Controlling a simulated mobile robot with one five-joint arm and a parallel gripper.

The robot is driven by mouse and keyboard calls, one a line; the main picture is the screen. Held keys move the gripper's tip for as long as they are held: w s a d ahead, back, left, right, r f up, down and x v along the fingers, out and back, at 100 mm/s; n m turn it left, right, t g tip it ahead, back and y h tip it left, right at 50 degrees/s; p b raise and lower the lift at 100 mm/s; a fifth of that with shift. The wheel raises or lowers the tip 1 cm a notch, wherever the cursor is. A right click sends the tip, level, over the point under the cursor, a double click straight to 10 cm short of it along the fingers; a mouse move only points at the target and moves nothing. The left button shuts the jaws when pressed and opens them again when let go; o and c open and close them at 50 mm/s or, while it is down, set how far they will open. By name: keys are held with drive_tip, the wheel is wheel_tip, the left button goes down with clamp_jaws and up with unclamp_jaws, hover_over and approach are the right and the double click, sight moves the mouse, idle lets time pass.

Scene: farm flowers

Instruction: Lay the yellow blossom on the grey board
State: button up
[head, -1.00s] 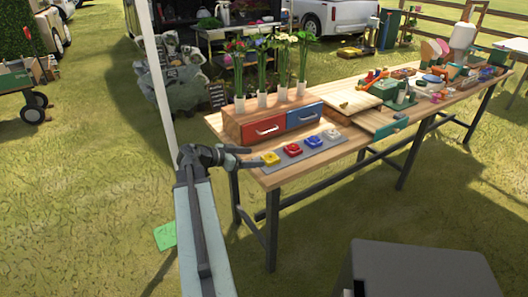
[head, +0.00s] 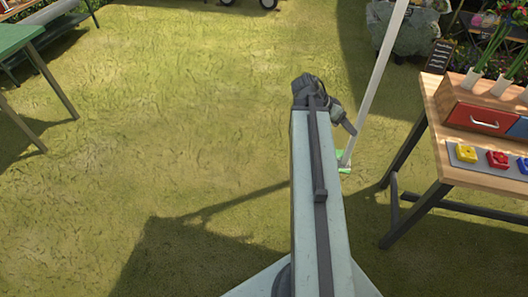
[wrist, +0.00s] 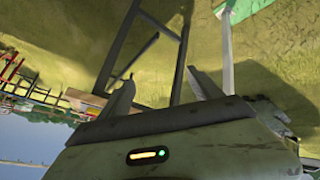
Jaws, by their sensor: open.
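A yellow flower-like piece (head: 466,153) lies at the left end of the grey board (head: 483,161) on the wooden table, at the right of the head view. I cannot tell whether this piece is the blossom of the task. A red piece (head: 498,159) lies beside it, and the board runs out of the frame at the right. My gripper (head: 345,122) is out over the grass, left of the table and apart from it. In the wrist view my gripper (wrist: 163,92) is open, with nothing between its fingers.
The table (head: 440,110) holds a drawer box with a red drawer (head: 487,119) and vases of flowers, partly cut off. A pale pole (head: 376,85) stands on a green base between my gripper and the table. A green table (head: 20,38) is at far left. Open grass lies between.

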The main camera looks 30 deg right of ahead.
drive_tip(key=w+a+f+n+t+y, duration=0.15)
drive_tip(key=w+a+n, duration=0.3)
drive_tip(key=a, duration=0.45)
drive_tip(key=w+a+f+n+t+y, duration=0.1)
drive_tip(key=w+a+f+n, duration=0.15)
drive_tip(key=w+a, duration=0.5)
drive_tip(key=a+n+y, duration=0.1)
drive_tip(key=a+n, duration=0.2)
drive_tip(key=a, duration=0.6)
drive_tip(key=w+a+f+n+y, duration=0.1)
drive_tip(key=a+n+y, duration=0.1)
drive_tip(key=a, duration=0.8)
drive_tip(key=w+a+f+n+t+y, duration=0.1)
drive_tip(key=a+n+y, duration=0.1)
drive_tip(key=a+n, duration=0.3)
drive_tip(key=a, duration=0.4)
drive_tip(key=shift+w+a, duration=0.25)
drive_tip(key=shift+a, duration=0.05)
drive_tip(key=shift+c, duration=0.3)
